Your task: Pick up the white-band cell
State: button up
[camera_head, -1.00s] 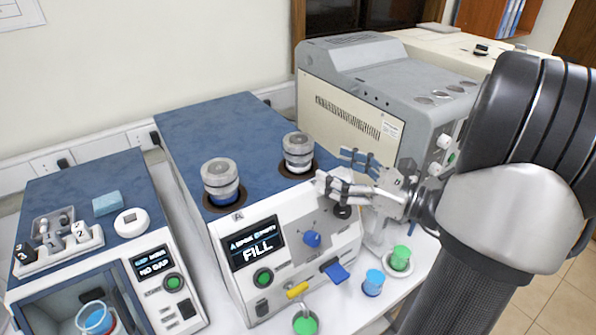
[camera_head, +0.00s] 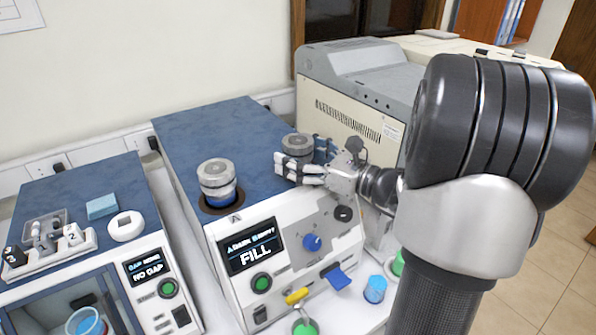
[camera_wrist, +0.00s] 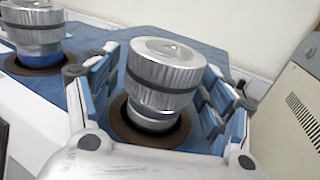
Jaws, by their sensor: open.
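The white-band cell (camera_head: 296,143) is a silver ribbed metal cylinder standing upright in the right round port on top of the blue-topped machine. In the head view my gripper hides its lower part. In the wrist view the cell (camera_wrist: 165,75) stands between the two sets of fingers. My gripper (camera_head: 304,160) is open, with its fingers on both sides of the cell; I cannot tell whether any finger touches it. It also shows in the wrist view (camera_wrist: 160,92). The blue-band cell (camera_head: 217,180) stands in the left port and is also in the wrist view (camera_wrist: 33,33).
A gap tester with a white ring (camera_head: 126,226) and a tray of gauges (camera_head: 48,246) stands left. A large grey machine (camera_head: 350,90) stands behind. A blue cup (camera_head: 375,289) is at the front right.

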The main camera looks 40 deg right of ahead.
jog(key=shift+c, duration=0.3)
jog(key=c, duration=1.3)
notch_tip(320, 180, up, 20)
jog(key=p, duration=0.7)
